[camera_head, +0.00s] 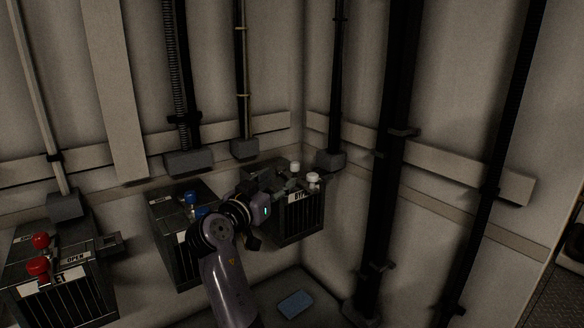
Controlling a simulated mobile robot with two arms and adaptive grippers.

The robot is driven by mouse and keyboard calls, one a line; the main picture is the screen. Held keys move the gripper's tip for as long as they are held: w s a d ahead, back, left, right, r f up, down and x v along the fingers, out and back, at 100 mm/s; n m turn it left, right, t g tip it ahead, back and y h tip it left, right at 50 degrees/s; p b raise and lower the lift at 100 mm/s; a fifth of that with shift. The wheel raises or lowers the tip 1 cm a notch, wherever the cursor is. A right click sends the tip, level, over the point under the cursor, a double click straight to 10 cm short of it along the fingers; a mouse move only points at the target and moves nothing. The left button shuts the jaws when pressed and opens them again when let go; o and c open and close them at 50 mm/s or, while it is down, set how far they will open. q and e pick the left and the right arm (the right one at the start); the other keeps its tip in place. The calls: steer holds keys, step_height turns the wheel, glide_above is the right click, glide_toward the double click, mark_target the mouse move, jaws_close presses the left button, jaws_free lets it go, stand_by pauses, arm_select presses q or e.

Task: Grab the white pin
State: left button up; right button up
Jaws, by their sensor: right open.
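Two white pins stand on top of the right-hand box: a rear one (295,166) and a front one (313,179). My right gripper (284,181) is over the left side of that box, close beside the white pins on their left. It is open. The dark fingers are hard to make out against the dark box, and I cannot tell whether they touch a pin. My left gripper is not in view.
The right-hand box (305,217) has a label and a finned front. A middle box with blue pins (190,197) is partly behind my arm. A left box (62,288) has red pins (38,266). Dark vertical pipes (385,170) stand at the right. A blue pad (295,304) lies below.

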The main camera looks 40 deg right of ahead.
mark_target(293, 170)
steer(key=p+x, duration=0.1)
steer(key=x, duration=0.3)
steer(key=shift+d, duration=0.1)
steer(key=shift+w+d+r+p, duration=0.15)
steer(key=shift+d+p, duration=0.3)
steer(key=p+x, duration=0.2)
steer(key=x, duration=0.2)
steer(key=shift+d, duration=0.3)
steer(key=shift+a, duration=0.1)
steer(key=shift+c, duration=0.6)
jaws_close()
